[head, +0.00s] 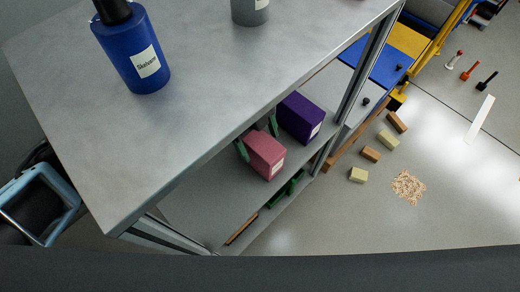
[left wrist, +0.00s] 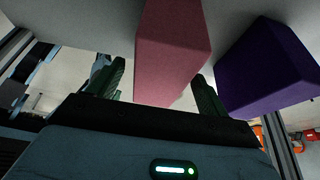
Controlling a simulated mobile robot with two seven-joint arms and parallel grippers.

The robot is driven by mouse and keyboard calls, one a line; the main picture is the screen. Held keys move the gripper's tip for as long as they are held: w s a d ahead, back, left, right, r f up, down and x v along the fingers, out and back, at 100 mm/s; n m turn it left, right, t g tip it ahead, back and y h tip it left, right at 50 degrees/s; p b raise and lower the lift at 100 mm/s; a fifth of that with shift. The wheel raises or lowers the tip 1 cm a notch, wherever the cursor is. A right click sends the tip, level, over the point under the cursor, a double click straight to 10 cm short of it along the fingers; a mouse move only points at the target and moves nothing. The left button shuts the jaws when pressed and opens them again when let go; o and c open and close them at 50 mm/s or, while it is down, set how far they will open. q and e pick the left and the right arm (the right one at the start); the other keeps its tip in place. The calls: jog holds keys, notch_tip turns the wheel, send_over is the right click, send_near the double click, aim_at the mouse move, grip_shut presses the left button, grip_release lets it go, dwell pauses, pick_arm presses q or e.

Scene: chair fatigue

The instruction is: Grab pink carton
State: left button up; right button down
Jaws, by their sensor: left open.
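The pink carton (head: 265,156) stands on the shelf under the grey top, with a white label on its near side. It also shows in the left wrist view (left wrist: 172,50), large and close. My left gripper (head: 257,138) has green fingers, one on each side of the carton's far end. It is open, and the carton shows between its fingers (left wrist: 160,72) in the left wrist view. I cannot tell whether either finger touches it. The grey top hides most of my left arm. My right gripper is not in view.
A purple carton (head: 300,119) stands close to the right of the pink one; it also shows in the left wrist view (left wrist: 268,68). A blue bottle (head: 134,50) stands on the grey top (head: 210,85). A shelf post (head: 362,75) rises at the right. Blocks lie on the floor.

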pick_arm(q)
jog(key=shift+x, duration=1.65)
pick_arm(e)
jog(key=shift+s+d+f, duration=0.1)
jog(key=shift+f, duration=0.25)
pick_arm(q)
jog(key=shift+f+b, duration=0.25)
jog(key=shift+b, duration=0.05)
jog(key=c, duration=1.3)
jog(key=shift+r, duration=0.1)
